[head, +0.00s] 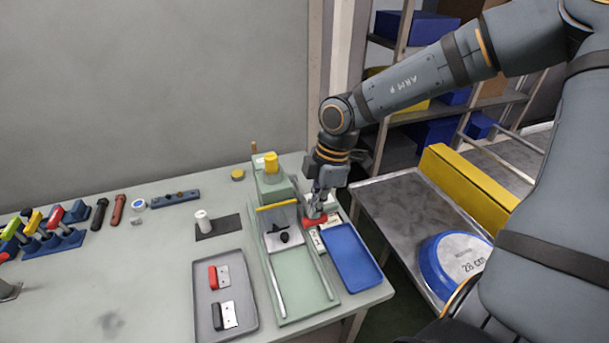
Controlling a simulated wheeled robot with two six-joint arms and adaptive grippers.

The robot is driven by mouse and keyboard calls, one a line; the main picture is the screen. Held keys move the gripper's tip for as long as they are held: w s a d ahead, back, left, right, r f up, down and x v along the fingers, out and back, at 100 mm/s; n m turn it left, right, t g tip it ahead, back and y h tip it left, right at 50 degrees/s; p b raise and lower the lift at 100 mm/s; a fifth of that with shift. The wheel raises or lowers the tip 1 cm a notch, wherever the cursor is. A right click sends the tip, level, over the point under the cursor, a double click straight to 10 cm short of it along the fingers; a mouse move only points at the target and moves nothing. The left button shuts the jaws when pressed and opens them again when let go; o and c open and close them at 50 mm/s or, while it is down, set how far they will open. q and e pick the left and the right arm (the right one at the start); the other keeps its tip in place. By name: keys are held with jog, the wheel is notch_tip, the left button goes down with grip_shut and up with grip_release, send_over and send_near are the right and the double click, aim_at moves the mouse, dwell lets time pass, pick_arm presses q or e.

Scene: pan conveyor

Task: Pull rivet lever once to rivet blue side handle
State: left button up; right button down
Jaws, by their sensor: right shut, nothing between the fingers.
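The green riveting station (318,307) stands on the table with two rails, a yellow bar (276,205) and a yellow-topped block (271,164) at its back. A red grip (315,220), which may be the rivet lever, lies at its right side. My right gripper (317,208) points down just above the red grip, shut and empty; whether it touches the grip is unclear. A small black part (284,237) sits between the rails. I cannot make out a blue side handle. My left gripper is not in view.
A grey tray (243,322) holds a red handle (213,277) and a black handle (217,315). A blue tray (350,257) lies right of the station. A blue pan (432,272) rests on the conveyor (390,205). Tools lie at the back left.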

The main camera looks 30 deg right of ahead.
jog(key=shift+s+f+b, duration=0.15)
jog(key=shift+f+b, duration=0.9)
jog(key=shift+r+p, duration=0.4)
jog(key=shift+r, duration=0.1)
notch_tip(320, 180, up, 10)
jog(key=p, duration=0.4)
jog(key=shift+f+p, duration=0.25)
jog(key=shift+p, duration=0.15)
notch_tip(320, 180, up, 10)
jog(key=s+p, duration=0.1)
jog(key=p, duration=0.8)
jog(key=shift+a, duration=0.15)
jog(key=shift+f, duration=0.1)
